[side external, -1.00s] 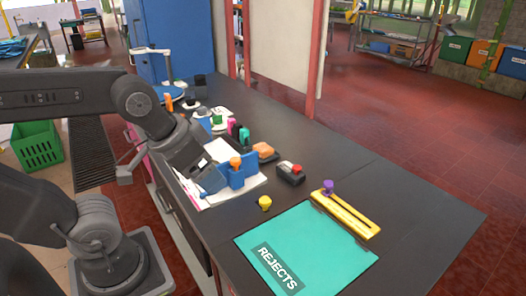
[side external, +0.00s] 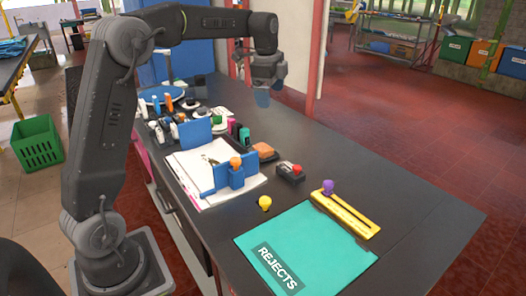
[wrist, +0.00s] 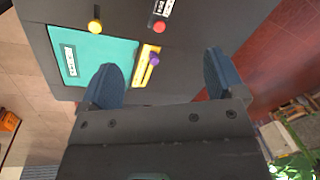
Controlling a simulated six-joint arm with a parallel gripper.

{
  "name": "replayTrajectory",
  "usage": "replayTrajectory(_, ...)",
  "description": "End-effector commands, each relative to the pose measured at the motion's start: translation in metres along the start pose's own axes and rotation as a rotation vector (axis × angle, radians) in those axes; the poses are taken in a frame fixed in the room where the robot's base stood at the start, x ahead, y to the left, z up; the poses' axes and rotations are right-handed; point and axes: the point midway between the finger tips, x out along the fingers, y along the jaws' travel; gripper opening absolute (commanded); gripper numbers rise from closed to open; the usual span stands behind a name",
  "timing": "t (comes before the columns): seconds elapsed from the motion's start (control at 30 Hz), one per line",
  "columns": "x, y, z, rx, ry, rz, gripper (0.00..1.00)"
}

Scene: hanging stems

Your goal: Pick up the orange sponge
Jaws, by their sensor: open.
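The orange sponge (side external: 262,149) lies on a small dark base on the black table, right of the white papers, in the side view. I cannot make it out in the wrist view. My gripper (side external: 263,97) is raised above the far part of the table, higher in the picture than the sponge and apart from it. In the wrist view my gripper (wrist: 163,78) shows two blue fingers spread wide with nothing between them.
A blue holder with an orange knob (side external: 236,172) stands on the papers left of the sponge. A black block with a red button (side external: 291,172), a yellow knob (side external: 265,203), a teal REJECTS mat (side external: 310,245) and a yellow bar (side external: 345,214) are nearer the front.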

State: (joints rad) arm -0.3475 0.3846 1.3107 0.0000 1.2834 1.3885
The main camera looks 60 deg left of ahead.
Motion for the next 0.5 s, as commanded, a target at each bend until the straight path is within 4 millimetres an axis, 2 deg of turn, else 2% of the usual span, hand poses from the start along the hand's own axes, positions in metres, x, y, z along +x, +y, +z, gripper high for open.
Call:
replayTrajectory(0.03, 0.018, -0.020, 0.010, 0.056, -0.008, 0.026, 0.88)
replayTrajectory(0.2, 0.071, -0.068, 0.044, 0.280, -0.011, 0.095, 0.88)
replayTrajectory(0.33, 0.105, -0.088, 0.068, 0.414, -0.001, 0.136, 0.88)
replayTrajectory(0.5, 0.129, -0.099, 0.085, 0.510, 0.011, 0.161, 0.88)
